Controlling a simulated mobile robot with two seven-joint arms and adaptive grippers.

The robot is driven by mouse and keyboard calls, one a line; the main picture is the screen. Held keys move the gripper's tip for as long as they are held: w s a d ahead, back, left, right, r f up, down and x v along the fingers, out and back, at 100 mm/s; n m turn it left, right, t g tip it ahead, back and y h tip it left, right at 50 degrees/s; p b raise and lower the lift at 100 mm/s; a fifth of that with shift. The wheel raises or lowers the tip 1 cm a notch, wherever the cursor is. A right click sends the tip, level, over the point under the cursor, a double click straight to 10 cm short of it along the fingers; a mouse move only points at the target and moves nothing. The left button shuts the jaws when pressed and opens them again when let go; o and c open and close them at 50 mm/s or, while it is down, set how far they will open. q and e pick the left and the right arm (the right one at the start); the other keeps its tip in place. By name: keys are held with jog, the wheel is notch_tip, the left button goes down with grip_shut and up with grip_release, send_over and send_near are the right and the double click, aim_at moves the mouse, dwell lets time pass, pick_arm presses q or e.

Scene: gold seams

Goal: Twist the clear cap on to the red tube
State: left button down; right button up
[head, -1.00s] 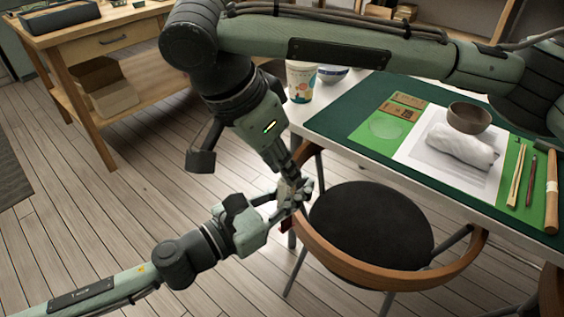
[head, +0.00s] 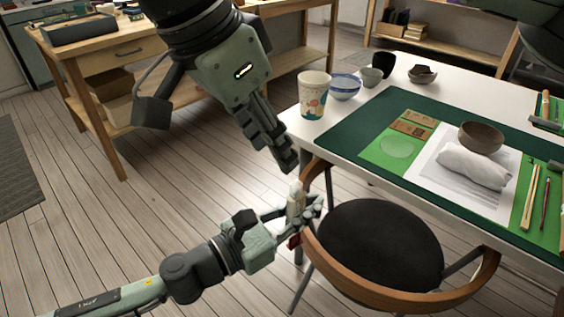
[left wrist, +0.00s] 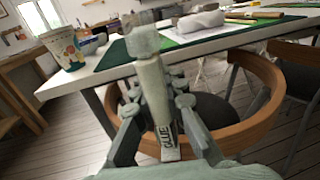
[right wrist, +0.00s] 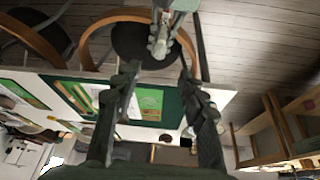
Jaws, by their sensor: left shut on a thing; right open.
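My left gripper (head: 298,208) is shut on the tube (head: 296,198) and holds it upright beside the chair's back rail. A red part (head: 294,240) shows below the fingers. In the left wrist view the tube (left wrist: 153,88) has a pale body with dark lettering. The clear cap (left wrist: 143,42) sits on its top end; how tightly it is seated I cannot tell. My right gripper (head: 288,162) is above the tube, apart from it and empty. In the right wrist view its fingers (right wrist: 163,95) are spread, with the tube (right wrist: 160,45) beyond them.
A chair (head: 380,245) stands right of the tube. Behind it, the white table (head: 345,145) carries a green mat (head: 350,130), paper cup (head: 313,95), bowls, a cloth roll (head: 473,166) and tools. A wooden bench (head: 110,50) stands back left.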

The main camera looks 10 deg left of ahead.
jog(key=shift+v, duration=1.1)
jog(key=shift+w+a, duration=0.1)
